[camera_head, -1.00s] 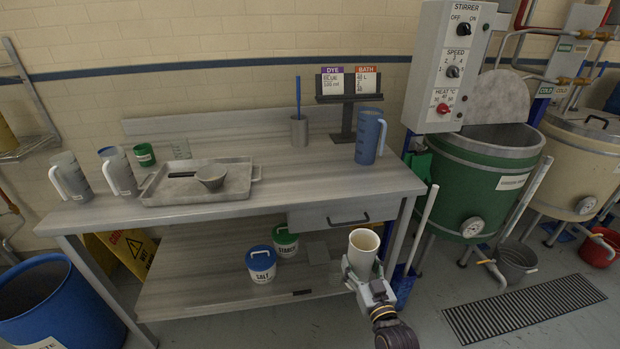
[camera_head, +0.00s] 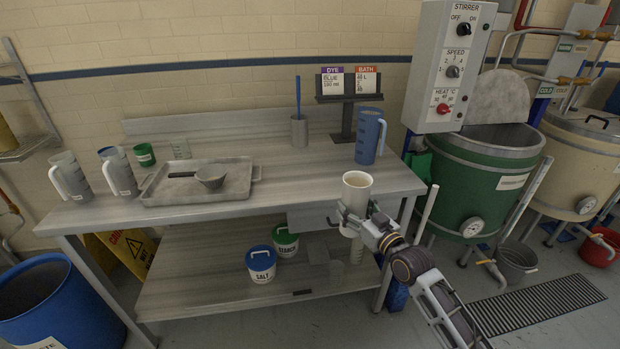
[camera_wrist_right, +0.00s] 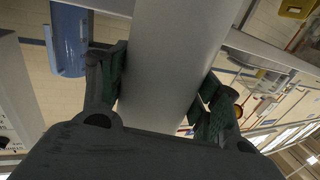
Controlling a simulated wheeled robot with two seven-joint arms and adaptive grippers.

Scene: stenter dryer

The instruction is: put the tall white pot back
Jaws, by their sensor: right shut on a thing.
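The tall white pot (camera_head: 356,191) is upright in my right gripper (camera_head: 350,222), just in front of the workbench's (camera_head: 270,205) front edge, with its rim around the height of the bench top. In the right wrist view the pot (camera_wrist_right: 170,65) fills the middle, with the dark finger pads (camera_wrist_right: 160,90) pressed on both sides of it. I cannot tell whether the pot touches the bench edge. My left gripper is not in view.
A blue jug (camera_head: 370,138) stands at the bench's back right. A green vat (camera_head: 480,180) stands at right.

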